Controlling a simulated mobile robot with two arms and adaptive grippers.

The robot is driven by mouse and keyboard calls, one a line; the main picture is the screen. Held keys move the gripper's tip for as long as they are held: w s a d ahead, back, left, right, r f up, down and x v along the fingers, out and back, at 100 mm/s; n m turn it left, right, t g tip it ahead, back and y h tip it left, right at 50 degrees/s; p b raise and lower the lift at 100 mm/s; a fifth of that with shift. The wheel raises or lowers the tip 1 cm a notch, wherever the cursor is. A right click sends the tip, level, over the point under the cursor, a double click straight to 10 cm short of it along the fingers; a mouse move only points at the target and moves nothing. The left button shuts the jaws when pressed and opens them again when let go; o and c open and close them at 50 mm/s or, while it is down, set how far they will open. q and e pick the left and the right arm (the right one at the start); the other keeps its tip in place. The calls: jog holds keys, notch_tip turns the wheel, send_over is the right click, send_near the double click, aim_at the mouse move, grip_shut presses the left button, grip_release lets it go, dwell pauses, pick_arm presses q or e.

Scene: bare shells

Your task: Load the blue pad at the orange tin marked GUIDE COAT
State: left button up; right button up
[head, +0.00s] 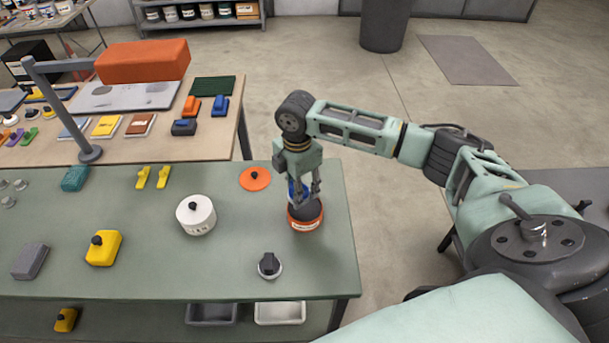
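The orange tin (306,224) stands near the right end of the green table, its lid off and its dark inside showing. The lettering on its pale label is too small to read. My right gripper (306,200) points down over the tin's mouth. The blue pad (292,190) is between its fingers, which look shut on it. The fingers hide part of the pad, and I cannot tell whether its underside touches the tin's contents. An orange lid (255,179) with a black knob lies behind and left of the tin. My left gripper is out of view.
A white lidded canister (197,217) and a small black-knobbed item (269,267) stand nearby on the green table (150,267). A yellow block (104,249) and grey block (29,262) are further left. A wooden table (170,148) with a grey post (60,115) stands behind.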

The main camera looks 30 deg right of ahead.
aim_at(305, 209)
jog(key=shift+w+d+f+n+p, duration=0.1)
jog(key=shift+d+n+p, duration=0.05)
jog(key=shift+d+n, duration=0.25)
jog(key=shift+w+d+f+n+p, duration=0.1)
jog(key=shift+d+n+p, duration=0.05)
jog(key=shift+d+n, duration=0.25)
jog(key=shift+d+f+n, duration=0.3)
jog(key=shift+f+b, duration=0.75)
jog(key=shift+b, duration=0.25)
notch_tip(305, 209, down, 4)
jog(key=b, duration=0.5)
jog(key=shift+f, duration=0.15)
jog(key=shift+f, duration=0.45)
jog(key=shift+s+a+f, duration=0.1)
dwell(1.3)
jog(key=shift+p, duration=0.35)
notch_tip(305, 209, up, 7)
jog(key=p, duration=0.7)
